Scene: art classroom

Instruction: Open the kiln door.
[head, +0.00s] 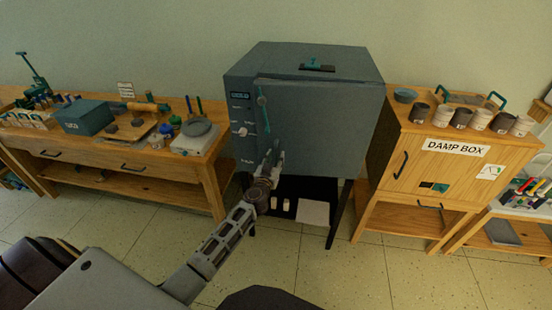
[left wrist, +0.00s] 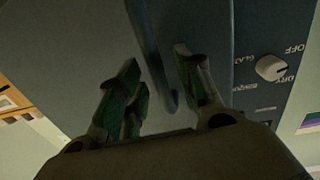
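The kiln (head: 318,120) is a blue-grey box on dark legs against the wall, with its front door closed. A teal vertical handle (head: 263,108) sits near the left edge of the door. My left gripper (head: 275,152) is in front of the door, close to the lower end of the handle. In the left wrist view the handle (left wrist: 155,65) runs between the spread green-padded fingers of the gripper (left wrist: 158,88). The fingers look apart from it; exact depth is hard to judge. My right gripper is not in view.
A control panel with a white knob (head: 240,131) is left of the door. A wooden workbench (head: 75,158) with tools stands left. The damp box cabinet (head: 408,165) stands close on the right. The tiled floor (head: 335,275) in front is clear.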

